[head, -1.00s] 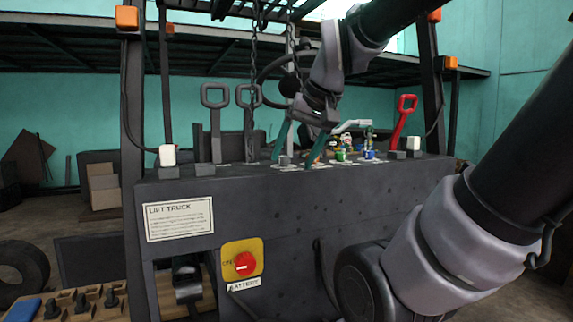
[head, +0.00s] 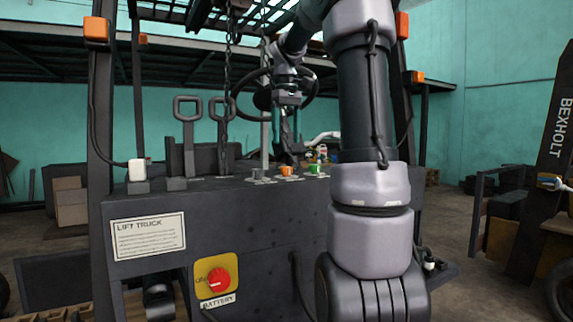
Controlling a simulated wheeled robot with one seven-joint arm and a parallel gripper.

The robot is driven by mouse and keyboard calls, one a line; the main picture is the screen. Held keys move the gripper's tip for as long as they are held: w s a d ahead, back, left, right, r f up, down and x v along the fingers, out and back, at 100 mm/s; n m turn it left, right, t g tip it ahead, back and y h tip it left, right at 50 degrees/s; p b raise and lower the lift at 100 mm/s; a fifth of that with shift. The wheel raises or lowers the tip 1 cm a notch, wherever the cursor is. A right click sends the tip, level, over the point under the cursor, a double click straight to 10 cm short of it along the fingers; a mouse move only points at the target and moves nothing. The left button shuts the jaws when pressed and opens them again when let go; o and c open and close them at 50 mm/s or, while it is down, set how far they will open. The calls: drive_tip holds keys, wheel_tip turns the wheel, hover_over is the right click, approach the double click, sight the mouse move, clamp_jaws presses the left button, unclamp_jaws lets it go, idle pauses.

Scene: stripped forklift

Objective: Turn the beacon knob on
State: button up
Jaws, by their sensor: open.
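A row of small knobs stands on the top of the dark lift-truck console (head: 240,215): a grey knob (head: 257,174), an orange knob (head: 286,170) and a green knob (head: 314,168). Their labels are too small to read, so I cannot tell which is the beacon knob or how it is turned. My gripper (head: 290,154) is open and empty, pointing down just above and behind the orange knob. Its fingers are seen nearly edge-on, and I see no contact with a knob. My arm hides the right part of the console top.
A red battery switch (head: 219,280) on a yellow plate and a lift-truck sign (head: 148,236) are on the console front. Grey loop-handled levers (head: 187,135) stand left of the knobs. Chains (head: 228,95) hang nearby. Dark posts flank the console.

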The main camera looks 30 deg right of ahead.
sight(286, 172)
wheel_tip(286, 172, down, 9)
drive_tip(key=shift+r, duration=0.2)
clamp_jaws()
